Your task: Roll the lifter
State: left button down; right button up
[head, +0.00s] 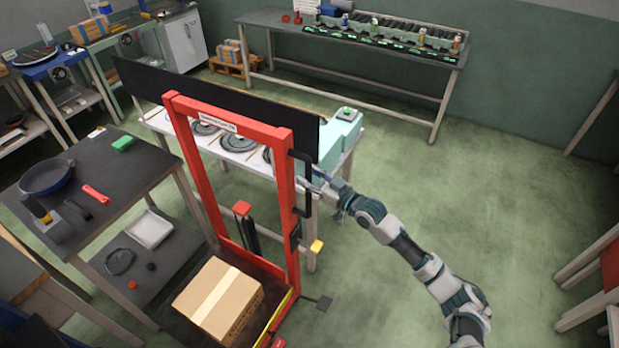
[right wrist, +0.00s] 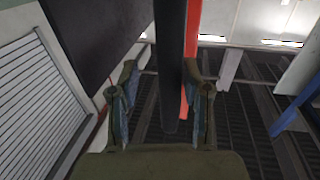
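The lifter (head: 287,149) is a red upright frame with a low platform. A taped cardboard box (head: 218,298) sits on the platform. A black handle (head: 307,168) stands on the right post of the frame. My right gripper (head: 318,190) is at this handle, its fingers small and partly hidden in the head view. In the right wrist view, my right gripper (right wrist: 162,90) is open, with its fingers apart. The black handle (right wrist: 170,60) runs upright between them, with a visible gap on the left finger's side. My left gripper is out of view.
A dark table (head: 140,165) with a pan (head: 46,176) stands close left of the lifter. A white conveyor table (head: 170,127) with several dark pans is behind it. A long bench (head: 395,87) lines the back wall. Green floor (head: 480,180) is free on the right.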

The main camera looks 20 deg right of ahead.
jog(key=shift+s, duration=0.1)
jog(key=v, duration=1.2)
jog(key=shift+f, duration=0.15)
jog(key=s+f+m+g+h+p, duration=0.1)
jog(key=s+f+g+h, duration=0.15)
jog(key=f, duration=0.95)
jog(key=s+d+f+m+g+h, duration=0.1)
jog(key=s+f+g+h, duration=0.15)
jog(key=f, duration=0.95)
jog(key=s+f+m+g+h+p, duration=0.1)
jog(key=s+f, duration=0.3)
jog(key=f, duration=0.7)
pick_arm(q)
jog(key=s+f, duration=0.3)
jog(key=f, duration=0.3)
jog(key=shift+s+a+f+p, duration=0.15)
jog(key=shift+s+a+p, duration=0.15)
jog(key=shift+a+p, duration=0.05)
pick_arm(e)
jog(key=s+a+f+g+h, duration=0.1)
jog(key=s+a+f+g, duration=0.3)
jog(key=s+f, duration=0.6)
jog(key=s+a+f+g+h, duration=0.1)
jog(key=s+a+f+g, duration=0.3)
jog(key=s, duration=1.3)
jog(key=a+f, duration=0.4)
jog(key=f, duration=0.3)
jog(key=shift+f, duration=0.15)
